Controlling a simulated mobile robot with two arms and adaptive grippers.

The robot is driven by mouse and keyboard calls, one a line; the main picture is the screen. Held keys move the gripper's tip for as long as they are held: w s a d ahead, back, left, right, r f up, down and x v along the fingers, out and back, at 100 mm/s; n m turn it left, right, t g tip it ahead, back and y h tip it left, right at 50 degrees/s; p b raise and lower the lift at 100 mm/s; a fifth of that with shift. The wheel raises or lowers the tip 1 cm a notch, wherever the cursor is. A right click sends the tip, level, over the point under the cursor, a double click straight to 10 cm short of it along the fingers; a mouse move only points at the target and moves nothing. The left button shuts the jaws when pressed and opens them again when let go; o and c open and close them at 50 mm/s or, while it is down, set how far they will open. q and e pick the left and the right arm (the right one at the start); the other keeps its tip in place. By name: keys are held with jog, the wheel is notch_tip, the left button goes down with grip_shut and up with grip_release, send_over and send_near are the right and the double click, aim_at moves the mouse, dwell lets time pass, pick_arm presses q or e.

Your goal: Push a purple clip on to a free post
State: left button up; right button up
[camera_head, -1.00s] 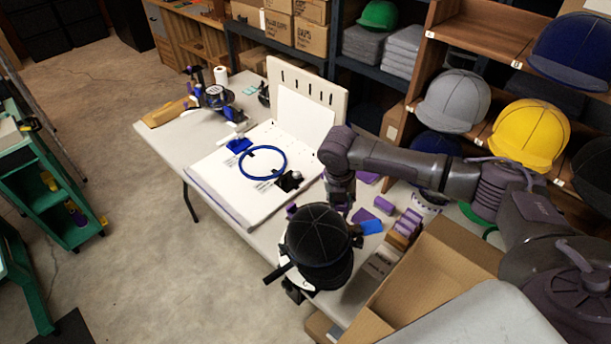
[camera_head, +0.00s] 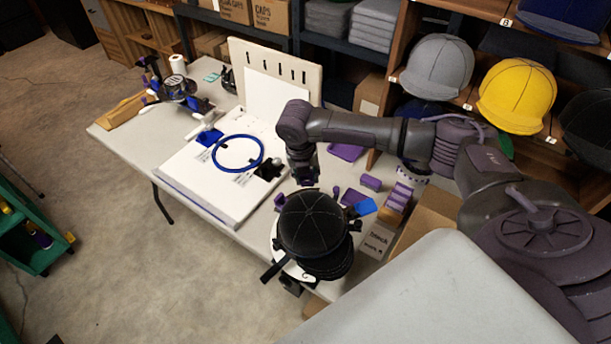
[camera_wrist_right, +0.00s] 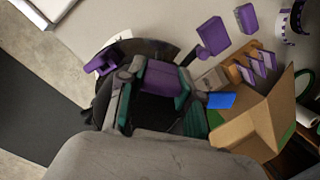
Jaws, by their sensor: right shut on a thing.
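My right gripper (camera_head: 305,180) points down just behind the black cap (camera_head: 312,222) on its stand. In the right wrist view the gripper (camera_wrist_right: 160,105) is shut on a purple clip (camera_wrist_right: 162,80) between its two fingers. Several purple clips lie right of the cap, one loose clip (camera_head: 370,183) among them. A row of purple clips (camera_head: 400,197) sits on a wooden rack (camera_wrist_right: 245,70). Another purple piece (camera_wrist_right: 100,62) shows beside the cap in the right wrist view. I cannot tell which post is free. My left gripper is out of view.
A white board with a blue hoop (camera_head: 238,152) lies left of my gripper. A slotted upright panel (camera_head: 290,72) stands behind it. A blue card (camera_head: 365,206) lies near the clips. An open cardboard box (camera_wrist_right: 255,125) is at the right. Cap shelves rise behind.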

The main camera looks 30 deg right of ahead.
aim_at(309, 189)
jog(key=f+b, duration=0.2)
jog(key=shift+w+d+f, duration=0.1)
jog(key=shift+d+f, duration=0.1)
jog(key=shift+f, duration=0.3)
jog(key=shift+w+d+f, duration=0.1)
jog(key=shift+d+f, duration=0.05)
jog(key=shift+f, duration=0.35)
jog(key=shift+w+d+f, duration=0.1)
jog(key=shift+f, duration=0.4)
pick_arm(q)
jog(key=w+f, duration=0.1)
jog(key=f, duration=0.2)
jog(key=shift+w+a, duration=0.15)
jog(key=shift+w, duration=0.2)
pick_arm(e)
jog(key=shift+s, duration=0.1)
pick_arm(q)
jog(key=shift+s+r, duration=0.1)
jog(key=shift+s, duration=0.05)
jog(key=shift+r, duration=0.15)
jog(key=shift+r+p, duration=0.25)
jog(key=shift+p, duration=0.15)
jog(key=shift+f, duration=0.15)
pick_arm(e)
jog(key=shift+f, duration=0.25)
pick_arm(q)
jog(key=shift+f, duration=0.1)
pick_arm(e)
jog(key=shift+f, duration=0.3)
